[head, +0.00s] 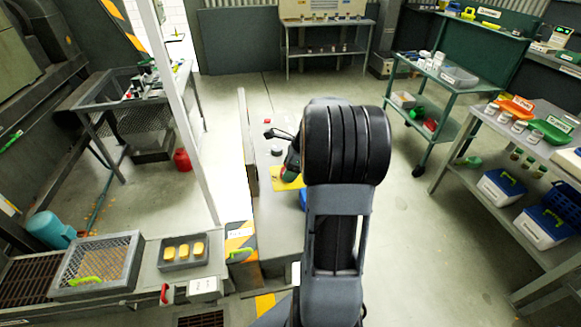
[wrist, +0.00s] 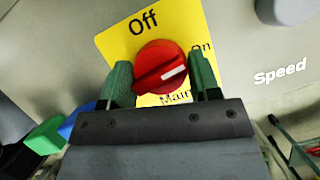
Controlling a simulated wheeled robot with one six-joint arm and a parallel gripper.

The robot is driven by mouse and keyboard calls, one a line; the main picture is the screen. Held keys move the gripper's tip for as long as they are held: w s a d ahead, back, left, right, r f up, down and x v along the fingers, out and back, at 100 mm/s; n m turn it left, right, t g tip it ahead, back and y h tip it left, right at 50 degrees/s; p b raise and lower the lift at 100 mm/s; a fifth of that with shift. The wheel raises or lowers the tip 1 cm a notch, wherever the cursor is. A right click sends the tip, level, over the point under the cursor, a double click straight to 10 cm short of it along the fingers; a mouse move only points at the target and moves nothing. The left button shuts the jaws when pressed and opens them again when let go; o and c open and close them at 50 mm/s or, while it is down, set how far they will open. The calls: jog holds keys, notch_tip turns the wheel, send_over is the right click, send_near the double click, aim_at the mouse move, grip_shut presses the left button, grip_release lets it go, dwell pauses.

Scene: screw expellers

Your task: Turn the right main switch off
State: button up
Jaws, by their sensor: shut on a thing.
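The main switch is a round red knob (wrist: 160,66) on a yellow plate (wrist: 183,20) with the words Off, On and Main, in the wrist view. A white mark on the knob points right and slightly up, towards the word On. The two green fingers of my gripper (wrist: 160,78) stand on either side of the knob and are shut on it. In the head view the yellow plate (head: 288,180) shows in part on the grey control cabinet; my arm hides most of the gripper and the knob.
In the wrist view, green (wrist: 45,136) and blue (wrist: 78,122) parts lie at lower left. A red button (head: 267,120) is farther up the cabinet. Open floor lies right of it.

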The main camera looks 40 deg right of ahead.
jog(key=n+g+p, duration=0.1)
jog(key=n+p, duration=0.1)
jog(key=n, duration=0.1)
jog(key=shift+r+n+y, duration=0.1)
jog(key=shift+n+y, duration=0.2)
jog(key=shift+y, duration=0.1)
jog(key=n+g+p, duration=0.2)
jog(key=n, duration=0.2)
jog(key=shift+w+n, duration=0.1)
jog(key=shift+n, duration=0.2)
jog(key=n+g+p, duration=0.1)
jog(key=n, duration=0.3)
jog(key=shift+g, duration=0.4)
jog(key=shift+w+n+g+h+p, duration=0.1)
jog(key=shift+n+g+h+p, duration=0.4)
jog(key=shift+n, duration=1.5)
jog(key=o, duration=0.9)
jog(key=shift+c, duration=0.2)
